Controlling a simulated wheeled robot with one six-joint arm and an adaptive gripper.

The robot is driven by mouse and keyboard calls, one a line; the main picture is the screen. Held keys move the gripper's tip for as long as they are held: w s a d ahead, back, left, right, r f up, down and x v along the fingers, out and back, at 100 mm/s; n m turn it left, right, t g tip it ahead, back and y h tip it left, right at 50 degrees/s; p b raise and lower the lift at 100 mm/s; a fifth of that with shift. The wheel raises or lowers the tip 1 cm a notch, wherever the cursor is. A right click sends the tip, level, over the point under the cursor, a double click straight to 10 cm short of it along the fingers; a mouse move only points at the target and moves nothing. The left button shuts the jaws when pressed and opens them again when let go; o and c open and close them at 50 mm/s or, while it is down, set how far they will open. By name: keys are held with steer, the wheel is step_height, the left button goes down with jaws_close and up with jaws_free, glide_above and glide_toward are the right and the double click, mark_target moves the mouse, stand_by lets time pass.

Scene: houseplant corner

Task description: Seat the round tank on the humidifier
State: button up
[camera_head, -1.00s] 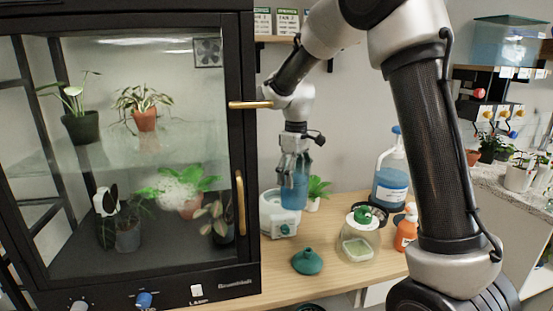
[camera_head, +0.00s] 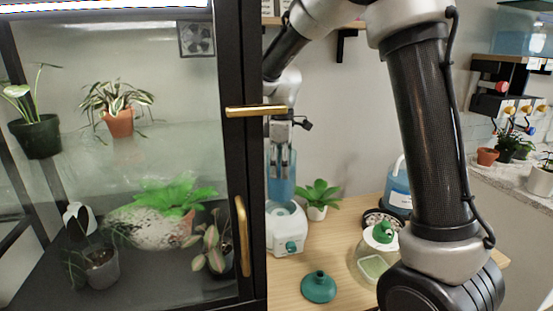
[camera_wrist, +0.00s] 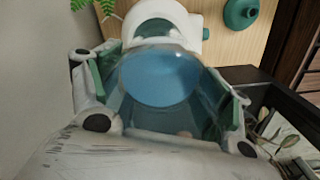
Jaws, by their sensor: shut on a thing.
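The round tank (camera_head: 281,186) is a clear blue cylinder, held upright in my gripper (camera_head: 283,165). It also shows in the wrist view (camera_wrist: 160,80), between the green-padded fingers of my gripper (camera_wrist: 165,92). The humidifier base (camera_head: 286,238) is white with a round seat on top and a teal knob. In the head view the tank's lower end appears just above or behind that seat; whether they touch I cannot tell. In the wrist view the base (camera_wrist: 186,22) lies beyond the tank, partly covered by it. The cabinet frame hides the left edges of tank and base.
The glass plant cabinet (camera_head: 245,60) with brass handles stands close on the left. Bare table lies between base and jar.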

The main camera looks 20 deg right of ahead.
mark_target(281, 185)
steer(key=shift+w+f, duration=0.1)
steer(key=shift+w, duration=0.15)
steer(key=shift+f, duration=2.8)
steer(key=shift+f, duration=0.55)
steer(key=o, duration=1.8)
steer(key=shift+c, duration=0.2)
steer(key=shift+f, duration=0.1)
step_height(281, 185, up, 11)
